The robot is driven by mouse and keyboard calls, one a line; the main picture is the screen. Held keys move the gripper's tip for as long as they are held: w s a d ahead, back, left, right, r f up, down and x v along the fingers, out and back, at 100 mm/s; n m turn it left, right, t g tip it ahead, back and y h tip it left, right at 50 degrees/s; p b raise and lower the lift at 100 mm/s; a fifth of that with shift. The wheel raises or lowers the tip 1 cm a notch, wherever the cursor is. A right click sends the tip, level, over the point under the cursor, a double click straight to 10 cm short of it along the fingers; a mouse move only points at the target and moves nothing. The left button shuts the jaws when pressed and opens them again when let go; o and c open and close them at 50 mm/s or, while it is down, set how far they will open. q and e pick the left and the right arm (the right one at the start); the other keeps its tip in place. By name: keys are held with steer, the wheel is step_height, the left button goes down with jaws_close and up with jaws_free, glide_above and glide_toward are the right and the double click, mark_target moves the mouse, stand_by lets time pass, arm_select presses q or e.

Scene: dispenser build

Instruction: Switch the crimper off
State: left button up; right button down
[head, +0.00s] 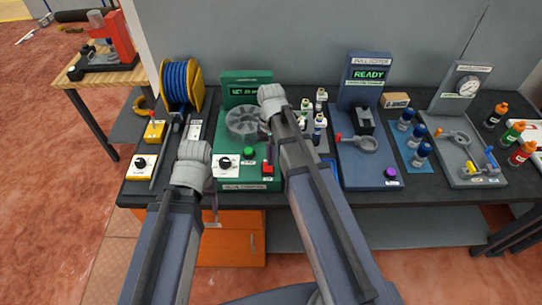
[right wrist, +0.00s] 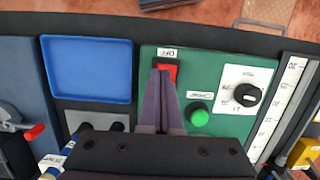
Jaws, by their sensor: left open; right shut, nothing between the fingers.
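The crimper, a green machine (head: 250,187), stands on the dark bench left of centre in the head view. It carries a white dial, a green button (head: 249,152) and a red switch (head: 267,168). In the right wrist view the red switch (right wrist: 168,66) sits under a small label reading OFF, upside down. My right gripper (right wrist: 164,75) is shut and empty, its tips over or against the red switch; I cannot tell whether they touch. They hide part of it. My left gripper (head: 213,207) is open, low near the crimper's front left edge, mostly hidden by my arm.
The green button (right wrist: 199,117) and black dial (right wrist: 247,95) lie right of my right fingers in the wrist view. A blue tray (right wrist: 89,41) is to their left. Several bottles (head: 318,125) and a blue station reading READY (head: 372,175) stand right of the crimper. A cable reel (head: 182,84) stands left.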

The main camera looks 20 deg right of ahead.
steer(key=f, duration=0.1)
steer(key=f+b, duration=0.1)
steer(key=shift+s+f+b, duration=0.2)
steer(key=shift+f+b, duration=0.1)
steer(key=shift+f, duration=0.05)
arm_select(q)
step_height(320, 180, down, 3)
steer(key=shift+r, duration=0.2)
arm_select(e)
steer(key=shift+a, duration=0.1)
